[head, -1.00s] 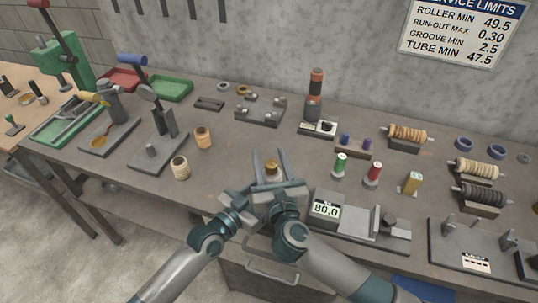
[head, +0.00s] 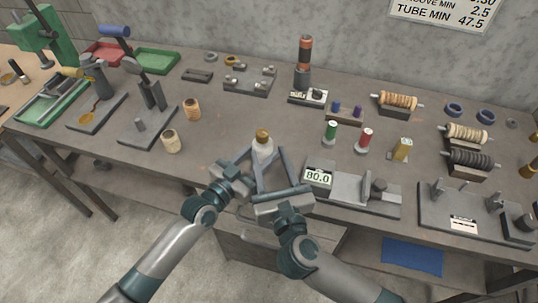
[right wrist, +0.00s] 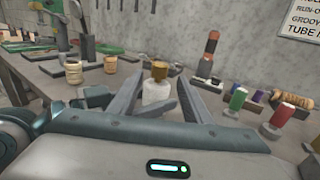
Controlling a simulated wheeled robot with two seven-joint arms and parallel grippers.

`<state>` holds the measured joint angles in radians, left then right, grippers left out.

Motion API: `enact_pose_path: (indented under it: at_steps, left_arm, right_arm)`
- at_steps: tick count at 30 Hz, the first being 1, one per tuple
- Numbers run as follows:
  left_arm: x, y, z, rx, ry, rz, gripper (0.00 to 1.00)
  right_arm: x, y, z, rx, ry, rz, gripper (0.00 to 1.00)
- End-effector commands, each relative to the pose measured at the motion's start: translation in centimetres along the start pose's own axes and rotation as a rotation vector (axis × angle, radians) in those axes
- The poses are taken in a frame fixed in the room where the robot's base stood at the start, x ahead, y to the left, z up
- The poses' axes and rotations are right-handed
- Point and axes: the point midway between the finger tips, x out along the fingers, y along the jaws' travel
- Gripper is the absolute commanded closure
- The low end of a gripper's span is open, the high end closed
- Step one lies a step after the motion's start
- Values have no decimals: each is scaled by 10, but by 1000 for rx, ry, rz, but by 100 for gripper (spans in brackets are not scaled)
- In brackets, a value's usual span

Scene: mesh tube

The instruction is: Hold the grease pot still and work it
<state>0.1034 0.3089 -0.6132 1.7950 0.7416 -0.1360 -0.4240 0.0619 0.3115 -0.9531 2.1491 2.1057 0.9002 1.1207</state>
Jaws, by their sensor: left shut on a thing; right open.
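The grease pot (head: 262,148) is a small white pot with a brass-coloured top, upright near the table's front edge; the right wrist view shows it too (right wrist: 157,90). My left gripper (head: 250,158) comes in from the left and is shut on the pot's body. My right gripper (head: 273,156) is open, its two long fingers spread toward the pot from the front. In the right wrist view its fingers (right wrist: 160,84) stand either side of the pot, and the brass top lies between them. Contact between the right fingers and the pot cannot be told.
A gauge block reading 80.0 (head: 318,176) stands just right of my right gripper.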

Motion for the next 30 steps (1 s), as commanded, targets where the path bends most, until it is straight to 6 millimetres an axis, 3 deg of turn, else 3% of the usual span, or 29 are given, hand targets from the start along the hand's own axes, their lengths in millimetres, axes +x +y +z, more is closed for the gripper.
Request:
enact_pose_path:
  at_steps: [14,30]
  left_arm:
    - [0,0,0,0,1,0,87]
    - [0,0,0,0,1,0,87]
  right_arm:
    - [1,-5,3,-3,-26,59,56]
    - [-11,-41,8,-7,-48,416,56]
